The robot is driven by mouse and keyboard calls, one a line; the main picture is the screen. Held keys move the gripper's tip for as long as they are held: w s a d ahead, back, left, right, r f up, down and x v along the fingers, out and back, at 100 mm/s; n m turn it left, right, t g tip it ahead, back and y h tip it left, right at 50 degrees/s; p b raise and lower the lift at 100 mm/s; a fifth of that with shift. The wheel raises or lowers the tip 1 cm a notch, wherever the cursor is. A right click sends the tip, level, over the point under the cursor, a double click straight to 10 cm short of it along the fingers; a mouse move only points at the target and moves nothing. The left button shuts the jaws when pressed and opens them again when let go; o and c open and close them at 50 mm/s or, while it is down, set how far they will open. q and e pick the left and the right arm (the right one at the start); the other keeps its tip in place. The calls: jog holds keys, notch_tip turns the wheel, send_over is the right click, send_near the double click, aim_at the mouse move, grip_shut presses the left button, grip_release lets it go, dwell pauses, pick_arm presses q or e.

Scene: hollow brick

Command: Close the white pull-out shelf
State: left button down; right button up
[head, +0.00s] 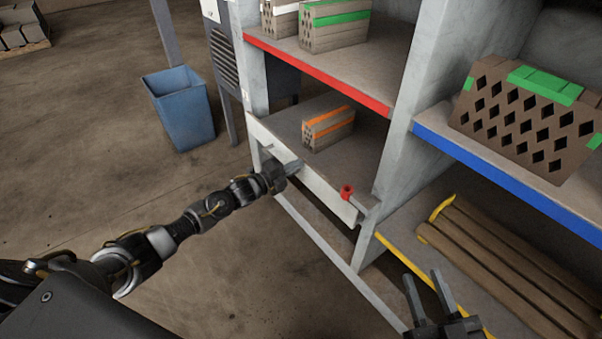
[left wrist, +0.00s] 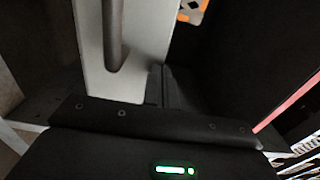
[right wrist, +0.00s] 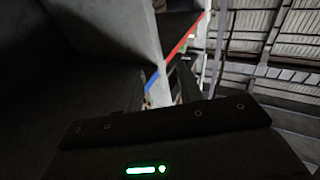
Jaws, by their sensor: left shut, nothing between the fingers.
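The white pull-out shelf (head: 322,192) is in the lower left bay of the rack in the head view. Its white front panel stands a little forward of the rack frame, and a dark gap shows below it. A brick with orange stripes (head: 328,128) rests on it. My left gripper (head: 297,166) is shut and empty at the panel's top edge; contact cannot be told. In the left wrist view the panel (left wrist: 150,35) with a grey bar (left wrist: 113,35) is beside the fingers (left wrist: 161,84). My right gripper (head: 423,277) is open and empty before the right bay.
A red knob (head: 347,190) is near the panel's right end. A red-edged shelf (head: 320,75) with bricks is above. A blue-edged shelf (head: 500,165) and brown beams (head: 500,255) are at right. A blue bin (head: 182,110) stands left on open floor.

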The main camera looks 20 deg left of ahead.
pick_arm(q)
jog(key=shift+w+d+r, duration=0.2)
jog(key=shift+w+d, duration=0.1)
jog(key=shift+w, duration=0.15)
pick_arm(e)
jog(key=shift+s+d+r, duration=0.15)
jog(key=shift+s+r, duration=0.15)
jog(key=shift+s, duration=0.1)
pick_arm(q)
jog(key=shift+r, duration=0.15)
